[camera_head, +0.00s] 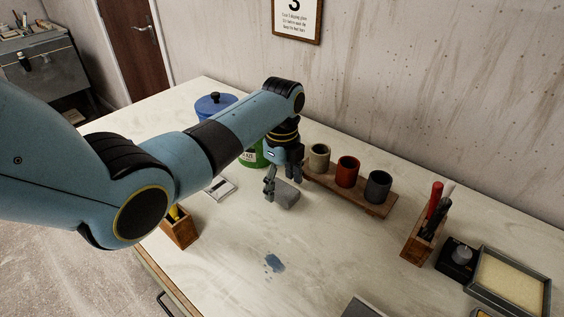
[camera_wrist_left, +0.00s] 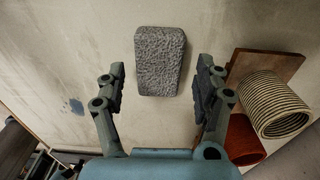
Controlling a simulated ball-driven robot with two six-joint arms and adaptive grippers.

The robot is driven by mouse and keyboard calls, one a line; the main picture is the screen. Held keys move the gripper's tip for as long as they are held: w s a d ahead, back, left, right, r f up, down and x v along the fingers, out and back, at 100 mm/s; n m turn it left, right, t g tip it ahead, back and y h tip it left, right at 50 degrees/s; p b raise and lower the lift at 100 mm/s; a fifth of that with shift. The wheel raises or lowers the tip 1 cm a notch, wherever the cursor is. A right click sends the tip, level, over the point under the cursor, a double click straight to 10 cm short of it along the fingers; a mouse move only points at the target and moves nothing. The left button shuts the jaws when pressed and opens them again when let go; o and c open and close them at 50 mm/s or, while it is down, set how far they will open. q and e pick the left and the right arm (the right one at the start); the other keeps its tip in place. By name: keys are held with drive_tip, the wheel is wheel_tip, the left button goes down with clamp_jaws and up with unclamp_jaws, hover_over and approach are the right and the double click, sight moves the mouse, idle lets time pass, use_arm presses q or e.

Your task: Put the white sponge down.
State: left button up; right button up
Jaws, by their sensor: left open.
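A rough block-shaped sponge (camera_head: 287,198), which looks grey rather than white, lies on the pale table (camera_head: 325,245). In the left wrist view the sponge (camera_wrist_left: 160,62) lies just ahead of the fingers, with clear gaps on both sides. My left gripper (camera_head: 281,184) is open and points down, close by the sponge, with no finger gripping it. Part of the sponge is hidden behind a finger in the head view. My right gripper is not in view.
A wooden board (camera_head: 378,208) with beige (camera_head: 319,160), red (camera_head: 347,172) and dark (camera_head: 378,187) cups stands right of the gripper. A blue lidded pot (camera_head: 215,107) and green can stand behind my arm. A wooden tool holder (camera_head: 416,245) is further right. The front middle is clear except a blue stain.

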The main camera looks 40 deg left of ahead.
sight(282, 187)
use_arm(q)
wheel_tip(282, 187, up, 10)
idle(0.3)
idle(0.4)
